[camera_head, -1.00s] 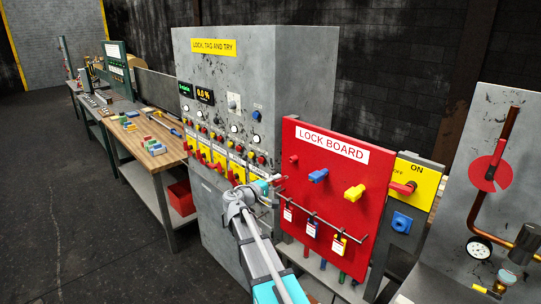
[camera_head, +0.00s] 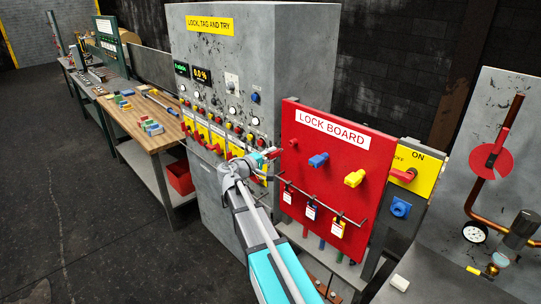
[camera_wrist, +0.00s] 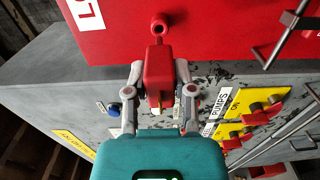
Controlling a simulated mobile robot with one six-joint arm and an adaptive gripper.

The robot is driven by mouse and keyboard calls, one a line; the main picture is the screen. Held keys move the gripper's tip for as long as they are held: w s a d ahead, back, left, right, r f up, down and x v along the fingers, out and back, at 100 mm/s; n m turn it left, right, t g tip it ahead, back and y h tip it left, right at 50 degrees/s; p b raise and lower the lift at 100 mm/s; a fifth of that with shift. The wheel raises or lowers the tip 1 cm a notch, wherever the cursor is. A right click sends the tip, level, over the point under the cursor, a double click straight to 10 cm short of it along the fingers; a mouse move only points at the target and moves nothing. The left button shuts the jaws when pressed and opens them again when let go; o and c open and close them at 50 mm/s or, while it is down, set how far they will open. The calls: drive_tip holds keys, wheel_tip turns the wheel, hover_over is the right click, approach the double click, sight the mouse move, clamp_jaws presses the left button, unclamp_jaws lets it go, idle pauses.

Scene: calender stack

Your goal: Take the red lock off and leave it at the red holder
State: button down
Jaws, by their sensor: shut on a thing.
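My gripper (camera_wrist: 159,95) is shut on the red lock (camera_wrist: 158,75), one finger on each side of its body. The lock hangs clear of the grey cabinet, in front of the red lock board (camera_wrist: 230,25). The red holder (camera_wrist: 160,24), a short round red peg on the board, lies just past the lock's top end. I cannot tell whether they touch. In the head view my gripper (camera_head: 267,156) is beside the board's left edge, near the red holder (camera_head: 293,143). The lock there is small and partly hidden.
Blue (camera_head: 318,160) and yellow (camera_head: 354,178) pieces sit on the board, right of the red holder. A rail (camera_head: 325,208) with hanging tags runs below them. The grey cabinet (camera_head: 290,60) with red-handled yellow switches stands at left.

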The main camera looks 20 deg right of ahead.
sight(278, 151)
drive_tip(key=shift+x, duration=1.85)
drive_tip(key=c, duration=1)
unclamp_jaws()
drive_tip(key=shift+c, duration=0.2)
clamp_jaws()
